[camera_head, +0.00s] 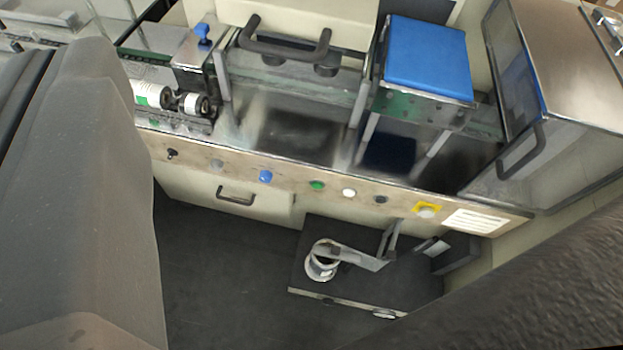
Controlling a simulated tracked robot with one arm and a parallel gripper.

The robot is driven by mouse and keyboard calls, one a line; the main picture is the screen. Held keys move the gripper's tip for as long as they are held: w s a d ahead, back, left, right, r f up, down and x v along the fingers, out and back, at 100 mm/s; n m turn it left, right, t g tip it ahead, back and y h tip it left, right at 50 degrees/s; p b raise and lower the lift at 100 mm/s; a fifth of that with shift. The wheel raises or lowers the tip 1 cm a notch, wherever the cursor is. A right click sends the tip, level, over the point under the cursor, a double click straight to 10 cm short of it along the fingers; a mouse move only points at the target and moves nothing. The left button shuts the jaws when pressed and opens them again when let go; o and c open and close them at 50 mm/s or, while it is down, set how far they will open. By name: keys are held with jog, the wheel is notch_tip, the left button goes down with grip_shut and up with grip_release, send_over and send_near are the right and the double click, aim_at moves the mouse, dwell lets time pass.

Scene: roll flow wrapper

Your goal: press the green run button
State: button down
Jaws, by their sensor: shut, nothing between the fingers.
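The green run button (317,185) is a small round green button on the beige control strip (290,183) along the front of the wrapper. It sits right of a blue button (265,176) and just left of a white button (348,192). Nothing covers it, and nothing is seen touching it. I cannot make out my gripper's fingertips in this view. Large dark grey parts, likely my own arm, fill the left side and the lower right corner, both apart from the button in the picture.
A black knob (172,153), a grey button (216,163), a dark button (380,199) and a yellow-backed button (427,210) share the strip. Below are a drawer handle (236,196) and a dark platform (350,285) with a roll-like ring (321,261). Dark floor (225,270) is open at lower left.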

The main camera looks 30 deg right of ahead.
jog(key=w+d+f+n+h+b, duration=0.1)
jog(key=w+d+f, duration=0.3)
jog(key=w+f, duration=0.3)
jog(key=w+d+f+n+t+h+b, duration=0.1)
jog(key=w+d+f+n+h, duration=0.1)
jog(key=w+d+f, duration=0.4)
jog(key=w+d+f+n+h+b, duration=0.1)
jog(key=w+d+f, duration=0.2)
jog(key=w+f, duration=0.5)
jog(key=w+d+f+n+y+b, duration=0.1)
jog(key=w+d+f+n, duration=0.1)
jog(key=f, duration=0.8)
jog(key=w+d+f+n+y+b, duration=0.1)
jog(key=d+f+n, duration=0.15)
jog(key=f, duration=0.65)
jog(key=s+f+n+y+b, duration=0.1)
jog(key=s+f, duration=0.3)
jog(key=f, duration=0.9)
jog(key=s+f+n+y+b, duration=0.1)
jog(key=s+f+n+y, duration=0.1)
jog(key=f, duration=1.2)
jog(key=s+y, duration=0.1)
jog(key=y, duration=0.1)
jog(key=shift+s+d+n+y, duration=0.3)
jog(key=shift+s+n, duration=0.05)
jog(key=shift+f, duration=0.1)
